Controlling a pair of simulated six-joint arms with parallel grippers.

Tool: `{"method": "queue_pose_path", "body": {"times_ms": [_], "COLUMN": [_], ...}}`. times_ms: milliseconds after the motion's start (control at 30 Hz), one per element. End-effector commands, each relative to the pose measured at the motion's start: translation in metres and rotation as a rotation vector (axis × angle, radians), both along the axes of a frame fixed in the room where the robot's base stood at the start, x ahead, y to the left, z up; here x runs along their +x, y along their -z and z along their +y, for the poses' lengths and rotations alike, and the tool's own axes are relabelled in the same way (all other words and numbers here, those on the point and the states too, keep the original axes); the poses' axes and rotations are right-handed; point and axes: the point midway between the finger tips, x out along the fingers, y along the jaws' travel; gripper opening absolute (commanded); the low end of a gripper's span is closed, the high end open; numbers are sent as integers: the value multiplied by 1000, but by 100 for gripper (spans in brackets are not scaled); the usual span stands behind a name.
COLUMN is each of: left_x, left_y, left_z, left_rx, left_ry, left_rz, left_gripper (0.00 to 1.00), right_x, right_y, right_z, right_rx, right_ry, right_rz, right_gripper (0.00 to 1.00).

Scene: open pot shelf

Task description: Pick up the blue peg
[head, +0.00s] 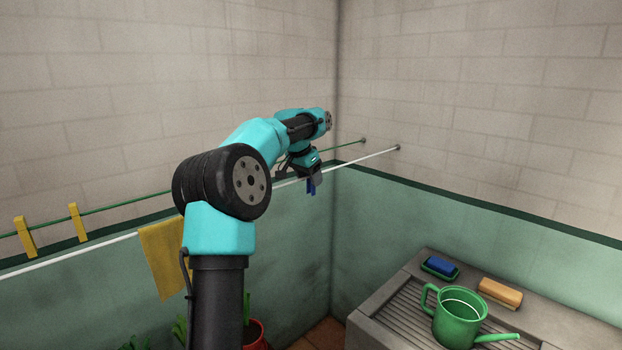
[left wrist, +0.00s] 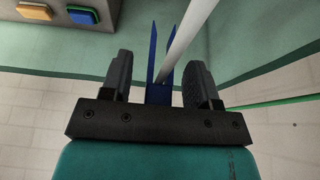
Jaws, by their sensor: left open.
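The blue peg (head: 311,186) sits on the white line (head: 360,159) near the corner of the walls. In the left wrist view, the blue peg (left wrist: 158,94) has two prongs, with the white line (left wrist: 188,42) running between them. My left gripper (head: 309,172) is at the peg. In the left wrist view, my left gripper (left wrist: 161,75) is open, with one finger on each side of the peg and a gap visible on both sides. My right gripper is not in view.
A green line (head: 349,144) runs behind the white one, with yellow pegs (head: 25,237) on the left. A yellow cloth (head: 165,256) hangs from the white line. A grey sink (head: 385,322) at lower right bears a green watering can (head: 455,325), an orange block (head: 500,292) and a blue sponge (head: 440,265).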

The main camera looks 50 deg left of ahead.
Motion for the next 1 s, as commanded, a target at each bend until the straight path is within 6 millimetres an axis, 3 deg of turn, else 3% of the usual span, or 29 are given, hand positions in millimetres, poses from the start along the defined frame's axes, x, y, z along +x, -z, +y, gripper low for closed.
{"method": "queue_pose_path", "body": {"times_ms": [133, 567, 1000], "left_x": [3, 3, 3], "left_y": [8, 8, 7], "left_z": [0, 0, 0], "left_rx": [0, 1, 1], "left_ry": [0, 0, 0], "left_rz": [-1, -1, -1], "left_gripper": [55, 55, 15], "right_x": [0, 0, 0], "right_y": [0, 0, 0], "right_z": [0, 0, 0], "right_rx": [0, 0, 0], "right_ry": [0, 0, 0], "right_rz": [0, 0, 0], "right_gripper": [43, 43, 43]}}
